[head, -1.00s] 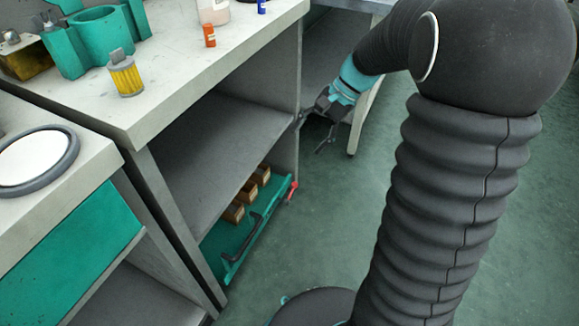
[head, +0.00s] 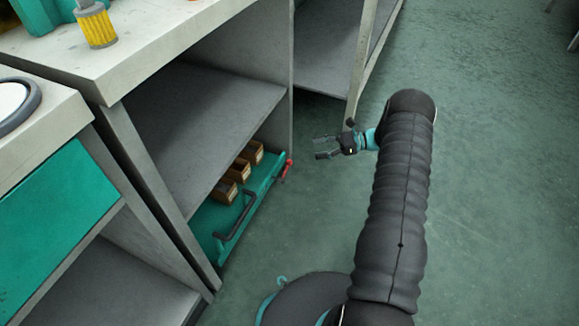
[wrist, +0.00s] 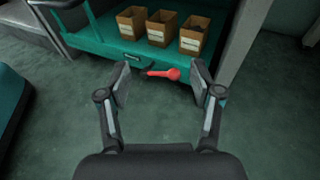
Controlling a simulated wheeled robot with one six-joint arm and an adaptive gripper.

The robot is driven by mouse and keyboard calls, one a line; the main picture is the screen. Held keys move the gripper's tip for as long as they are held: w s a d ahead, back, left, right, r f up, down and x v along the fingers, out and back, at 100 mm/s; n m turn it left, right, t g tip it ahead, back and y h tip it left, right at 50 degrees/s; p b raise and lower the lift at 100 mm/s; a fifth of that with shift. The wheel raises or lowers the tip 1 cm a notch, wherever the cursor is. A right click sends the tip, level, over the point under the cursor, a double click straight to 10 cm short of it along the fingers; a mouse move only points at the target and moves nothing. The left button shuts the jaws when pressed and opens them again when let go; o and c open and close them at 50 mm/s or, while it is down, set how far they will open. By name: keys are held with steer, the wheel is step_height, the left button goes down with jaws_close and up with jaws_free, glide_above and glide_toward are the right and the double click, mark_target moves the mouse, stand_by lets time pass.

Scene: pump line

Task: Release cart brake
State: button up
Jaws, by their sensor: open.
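The cart (head: 212,236) is a low green platform under the shelf unit, with a dark bar handle (head: 237,222) along its front. A red brake lever (head: 287,168) sticks out at its right end. In the wrist view the red lever (wrist: 165,74) lies sideways, its knob to the right, and appears between my gripper's fingertips. My gripper (head: 318,149) is open and empty, to the right of the lever in the head view. In the wrist view my gripper (wrist: 161,82) has its two fingers spread wide; no contact with the lever is visible.
Three brown boxes (head: 239,169) stand in a row on the cart; one box (wrist: 193,36) is near the lever in the wrist view. The shelf unit's side panel (wrist: 246,35) rises to the right. Green floor (head: 480,170) is open in front.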

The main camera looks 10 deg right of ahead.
mark_target(289, 163)
step_height(289, 163, down, 10)
steer(key=d+m+t+y+b, duration=0.1)
steer(key=d+m+t, duration=0.2)
steer(key=x, duration=1.3)
steer(key=shift+s+a+r, duration=0.1)
steer(key=shift+s+a, duration=0.15)
steer(key=shift+a, duration=0.2)
jaws_close()
